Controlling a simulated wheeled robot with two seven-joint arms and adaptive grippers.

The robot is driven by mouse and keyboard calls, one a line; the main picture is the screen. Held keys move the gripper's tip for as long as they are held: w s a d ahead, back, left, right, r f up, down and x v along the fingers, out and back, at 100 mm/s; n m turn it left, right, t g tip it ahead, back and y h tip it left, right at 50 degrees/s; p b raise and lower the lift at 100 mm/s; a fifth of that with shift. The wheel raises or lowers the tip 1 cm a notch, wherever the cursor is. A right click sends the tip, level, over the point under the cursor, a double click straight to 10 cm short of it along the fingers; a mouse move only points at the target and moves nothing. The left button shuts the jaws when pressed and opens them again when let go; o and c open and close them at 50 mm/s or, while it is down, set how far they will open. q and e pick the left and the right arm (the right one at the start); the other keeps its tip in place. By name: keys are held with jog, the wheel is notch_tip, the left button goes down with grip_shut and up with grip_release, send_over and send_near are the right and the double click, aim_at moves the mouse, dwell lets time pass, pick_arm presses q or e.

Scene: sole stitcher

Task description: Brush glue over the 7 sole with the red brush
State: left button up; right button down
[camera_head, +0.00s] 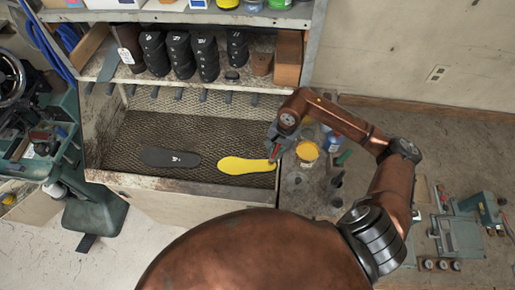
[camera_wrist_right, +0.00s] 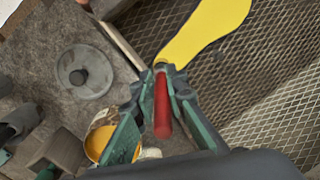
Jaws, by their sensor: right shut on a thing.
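A yellow-surfaced sole (camera_head: 246,165) lies flat on the mesh floor of the bench tray (camera_head: 150,192). It also shows in the wrist view (camera_wrist_right: 207,28). A dark sole (camera_head: 155,155) with a small white mark, too small to read surely, lies to its left. My right gripper (camera_head: 274,153) is shut on the red brush (camera_wrist_right: 162,105), at the yellow sole's right end. The brush's head points at that end in the wrist view; I cannot tell if it touches. The open pot of yellow glue (camera_head: 307,151) stands right of the gripper. My left gripper is not in view.
Stacks of dark soles or heels (camera_head: 180,55) stand on the shelf above the tray. A grey lid-like disc (camera_wrist_right: 85,72) lies beside the glue pot. Bottles (camera_head: 332,140) stand close to the right arm. The tray's raised front edge runs below the soles.

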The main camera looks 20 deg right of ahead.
jog(key=shift+r, duration=0.75)
jog(key=shift+r+p, duration=0.65)
jog(key=shift+r, duration=2.35)
